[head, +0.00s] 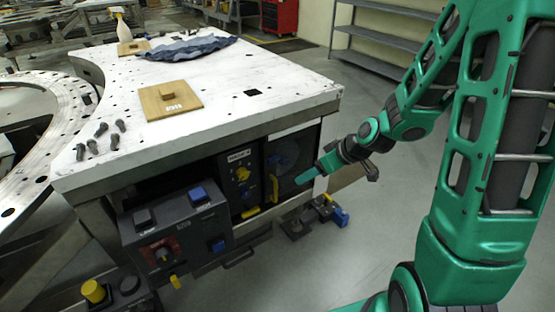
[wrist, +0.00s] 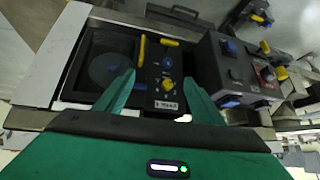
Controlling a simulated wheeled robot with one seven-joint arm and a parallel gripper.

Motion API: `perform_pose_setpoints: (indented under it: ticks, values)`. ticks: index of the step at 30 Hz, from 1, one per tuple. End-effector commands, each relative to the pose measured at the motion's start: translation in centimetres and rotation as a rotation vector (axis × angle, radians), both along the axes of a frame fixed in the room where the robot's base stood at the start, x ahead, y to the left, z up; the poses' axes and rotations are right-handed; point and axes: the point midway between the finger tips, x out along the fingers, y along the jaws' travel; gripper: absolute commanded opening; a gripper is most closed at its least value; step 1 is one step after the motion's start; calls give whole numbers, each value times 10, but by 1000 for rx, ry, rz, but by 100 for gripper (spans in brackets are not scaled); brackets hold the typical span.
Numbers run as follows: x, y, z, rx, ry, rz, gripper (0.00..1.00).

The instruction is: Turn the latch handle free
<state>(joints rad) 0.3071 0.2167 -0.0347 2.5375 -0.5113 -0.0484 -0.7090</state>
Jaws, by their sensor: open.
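The likely latch handle is a slim yellow upright bar (head: 274,188) beside a dark panel under the table; it also shows in the wrist view (wrist: 142,48). A second yellow bar (head: 250,212) lies sideways at the panel's bottom edge, also in the wrist view (wrist: 169,42). I cannot tell for certain which one is the latch. My gripper (head: 304,177) is in front of this panel, to the right of the upright bar. In the wrist view my gripper (wrist: 158,76) is open, its green fingers wide apart with nothing held. Contact with the panel is not visible.
The panel has a yellow knob (head: 243,174). A grey control box (head: 175,235) with blue and black buttons juts out at left. The white table top (head: 220,75) overhangs the panel. A blue and yellow item (head: 328,210) lies on the floor. Floor at right is clear.

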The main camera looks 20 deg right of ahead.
Motion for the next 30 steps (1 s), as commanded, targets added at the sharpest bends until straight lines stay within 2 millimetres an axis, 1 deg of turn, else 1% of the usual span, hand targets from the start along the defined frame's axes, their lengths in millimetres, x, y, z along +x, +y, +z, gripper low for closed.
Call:
perform_pose_setpoints:
  ticks: [1, 6, 9, 12, 16, 22, 26, 30]
  values:
    - [12, 11, -10, 26, -40, 22, 62]
    - [55, 38, -24, 96, -221, 47, 62]
    - [76, 45, -32, 128, -317, 22, 62]
    - [93, 46, -40, 147, -397, -26, 62]
    - [108, 39, -50, 153, -467, -101, 62]
    - [119, 29, -59, 144, -514, -173, 62]
    - [125, 29, -62, 141, -523, -184, 62]
    - [138, 35, -67, 140, -525, -180, 62]
